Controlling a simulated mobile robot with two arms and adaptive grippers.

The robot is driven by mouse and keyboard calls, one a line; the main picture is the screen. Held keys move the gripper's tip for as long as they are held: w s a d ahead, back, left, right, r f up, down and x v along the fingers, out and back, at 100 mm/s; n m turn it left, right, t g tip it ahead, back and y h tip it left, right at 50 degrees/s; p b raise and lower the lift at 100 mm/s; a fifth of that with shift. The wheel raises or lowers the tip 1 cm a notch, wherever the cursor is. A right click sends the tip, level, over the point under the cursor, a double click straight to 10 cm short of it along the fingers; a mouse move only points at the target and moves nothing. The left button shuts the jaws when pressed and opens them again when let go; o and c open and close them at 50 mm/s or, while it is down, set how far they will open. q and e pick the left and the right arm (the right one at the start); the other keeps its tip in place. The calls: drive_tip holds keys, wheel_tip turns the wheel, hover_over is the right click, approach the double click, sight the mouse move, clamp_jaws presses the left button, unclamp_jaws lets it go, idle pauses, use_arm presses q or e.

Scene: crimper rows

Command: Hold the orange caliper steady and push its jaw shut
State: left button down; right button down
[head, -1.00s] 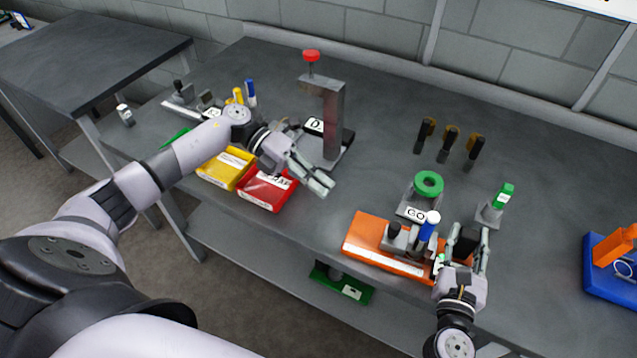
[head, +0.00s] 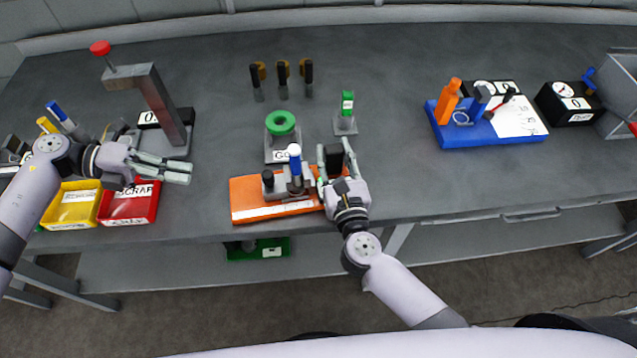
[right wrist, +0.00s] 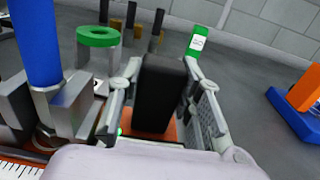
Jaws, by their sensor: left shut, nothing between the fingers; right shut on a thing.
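The orange caliper (head: 246,203) lies near the table's front edge. Its orange base carries grey metal jaw blocks, a black knob (head: 268,178) and a blue post with a white top (head: 295,163). A black upright block (head: 333,162) stands at its right end. My right gripper (head: 335,150) is shut on this block, with one finger on each side; the right wrist view shows the block (right wrist: 160,95) between the fingers. The blue post (right wrist: 37,50) and a white scale (right wrist: 18,170) show at left there. My left gripper (head: 187,172) is shut and empty, left of the caliper and apart from it.
A green ring gauge (head: 282,124) and a green-topped piece (head: 347,104) stand behind the caliper. A tall press (head: 160,105) stands behind my left gripper, with red (head: 128,205) and yellow (head: 73,207) bins nearby. A blue tray (head: 470,133) sits at right.

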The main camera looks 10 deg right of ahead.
idle(0.3)
drive_tip(key=c, duration=1.1)
unclamp_jaws()
drive_tip(key=shift+o, duration=0.2)
drive_tip(key=shift+s, duration=0.1)
drive_tip(key=s, duration=0.8)
drive_tip(key=s+d, duration=0.1)
drive_tip(key=s, duration=0.2)
drive_tip(key=shift+s, duration=0.4)
